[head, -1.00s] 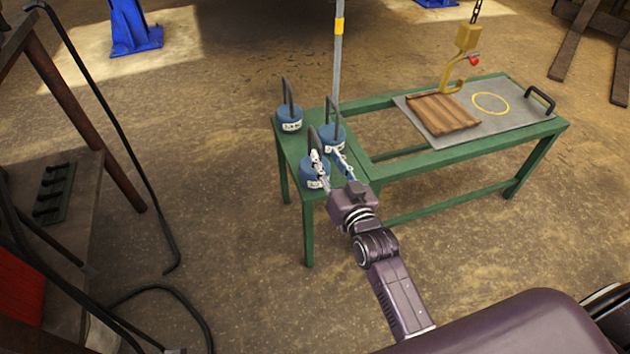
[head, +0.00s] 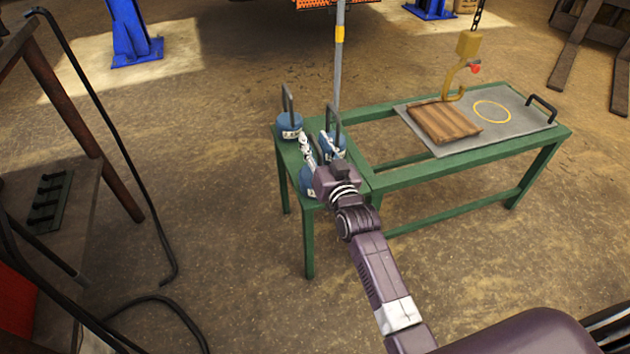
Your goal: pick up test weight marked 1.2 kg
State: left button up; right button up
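Three blue test weights with upright dark handles stand on the left end of the green table (head: 432,177). One is at the back left (head: 289,127), one is in the middle (head: 334,146), and one is at the front (head: 308,184), largely hidden by my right gripper. White labels show, but I cannot read which is marked 1.2 kg. My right gripper (head: 314,143) is over the front weight, its fingers apart and pointing toward the gap between the other two. I see nothing held between them; contact cannot be told. My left gripper is not in view.
A grey pole (head: 338,60) rises behind the weights. A yellow hook (head: 457,80) hangs over a wooden slatted board (head: 444,122) on a grey plate (head: 490,130) with a yellow ring. A workbench with hoses (head: 110,140) stands at left.

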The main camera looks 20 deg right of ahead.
grip_shut()
dwell(0.4)
jog(key=shift+r, duration=0.3)
jog(key=shift+r, duration=0.1)
